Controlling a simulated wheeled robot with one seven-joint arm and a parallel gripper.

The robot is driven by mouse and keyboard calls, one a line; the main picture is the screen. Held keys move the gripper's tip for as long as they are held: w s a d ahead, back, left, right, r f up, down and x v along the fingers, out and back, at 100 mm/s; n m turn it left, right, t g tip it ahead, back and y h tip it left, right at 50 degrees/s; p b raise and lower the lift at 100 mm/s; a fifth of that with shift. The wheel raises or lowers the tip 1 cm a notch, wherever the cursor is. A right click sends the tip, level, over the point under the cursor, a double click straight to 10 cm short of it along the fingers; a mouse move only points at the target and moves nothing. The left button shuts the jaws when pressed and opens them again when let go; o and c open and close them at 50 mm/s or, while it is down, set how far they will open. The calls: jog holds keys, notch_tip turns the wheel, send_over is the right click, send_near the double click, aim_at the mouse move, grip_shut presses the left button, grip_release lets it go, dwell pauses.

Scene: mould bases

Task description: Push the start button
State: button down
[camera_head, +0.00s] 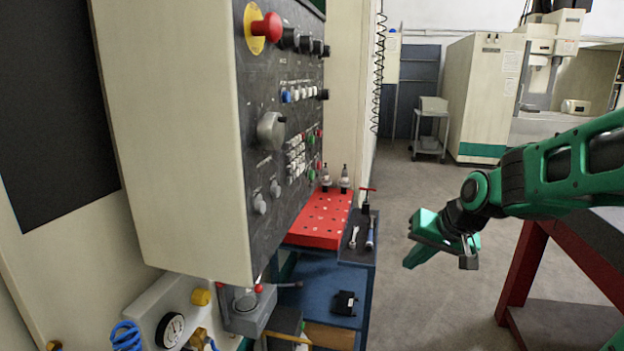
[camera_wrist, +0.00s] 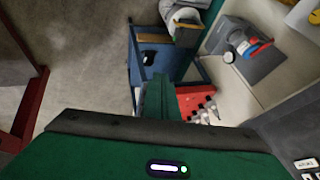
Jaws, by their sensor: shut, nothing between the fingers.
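The control panel (camera_head: 262,190) stands at the left in the head view, its dark face turned to the right. It carries a red mushroom button on a yellow disc (camera_head: 266,27), knobs, rows of white buttons and a few small green buttons (camera_head: 311,174) near its far edge. The labels are too small to read, so I cannot tell which button is start. My gripper (camera_head: 412,262) is shut and empty, in free air right of the panel and apart from it. In the wrist view my gripper (camera_wrist: 163,82) hides part of the cart; a panel corner (camera_wrist: 300,130) shows at right.
A red-framed table (camera_head: 520,268) is at the right. A gauge (camera_head: 170,330) sits below the panel. Floor between cart and table is clear.

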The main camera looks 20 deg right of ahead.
aim_at(312, 175)
jog(key=w+a+r+m+t+y, duration=0.1)
jog(key=w+r+t, duration=0.3)
jog(key=w, duration=0.5)
jog(key=w+a+r+m+t+y, duration=0.1)
jog(key=w+a+r+t+y, duration=0.1)
jog(key=w+r, duration=0.6)
jog(key=w+a+t, duration=0.1)
jog(key=w+t, duration=0.1)
jog(key=shift+w+a+r+m, duration=0.15)
jog(key=shift+w+r+m, duration=0.1)
jog(key=shift+w+m, duration=0.05)
jog(key=w+a, duration=0.4)
jog(key=a, duration=0.3)
jog(key=shift+w+a, duration=0.25)
jog(key=shift+a, duration=0.05)
dwell(1.1)
jog(key=shift+w+a, duration=0.15)
jog(key=shift+a, duration=0.2)
